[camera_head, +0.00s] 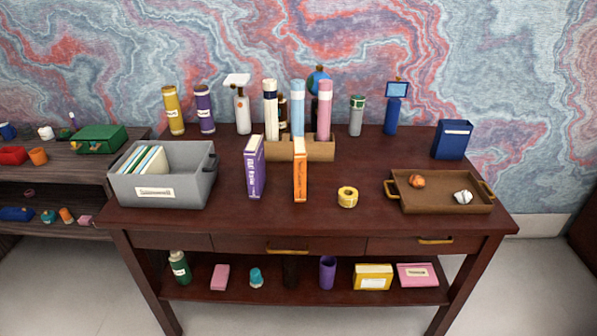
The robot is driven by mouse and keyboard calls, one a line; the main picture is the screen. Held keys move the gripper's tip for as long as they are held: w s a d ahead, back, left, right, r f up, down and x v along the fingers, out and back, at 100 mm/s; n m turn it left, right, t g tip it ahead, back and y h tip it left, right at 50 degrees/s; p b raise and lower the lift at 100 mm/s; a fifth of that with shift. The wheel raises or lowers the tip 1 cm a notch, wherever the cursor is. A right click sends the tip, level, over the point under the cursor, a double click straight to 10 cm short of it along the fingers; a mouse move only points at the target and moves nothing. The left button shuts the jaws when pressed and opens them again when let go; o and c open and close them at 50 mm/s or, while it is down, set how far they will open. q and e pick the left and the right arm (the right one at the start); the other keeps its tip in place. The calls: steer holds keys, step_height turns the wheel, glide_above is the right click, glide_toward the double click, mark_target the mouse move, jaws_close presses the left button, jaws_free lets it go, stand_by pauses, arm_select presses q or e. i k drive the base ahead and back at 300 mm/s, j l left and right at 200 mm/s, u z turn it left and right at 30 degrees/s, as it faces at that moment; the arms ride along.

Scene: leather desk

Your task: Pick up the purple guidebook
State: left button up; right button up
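The purple guidebook (254,168) stands upright on the dark red-brown desk (230,221), left of the desk's middle. Its spine has white lettering and faces the front, and pale page edges show at the top. An orange book (300,170) stands upright to its right, apart from it. Neither of my grippers shows in the head view.
A grey file box (190,187) stands close left of the purple book. A brown holder (318,150) with several tubes is behind. A yellow tape roll (347,196) and brown tray (420,205) lie right. The desk front before the books is clear.

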mark_target(255, 155)
steer(key=u, duration=0.5)
steer(key=i+l+u, duration=0.2)
steer(key=l+u, duration=0.2)
steer(key=i+l+u, duration=0.2)
steer(key=l, duration=0.2)
steer(key=i+l, duration=0.1)
steer(key=l, duration=0.3)
steer(key=i+l, duration=0.1)
steer(key=l, duration=0.3)
steer(key=i+l+u, duration=0.1)
steer(key=l, duration=0.25)
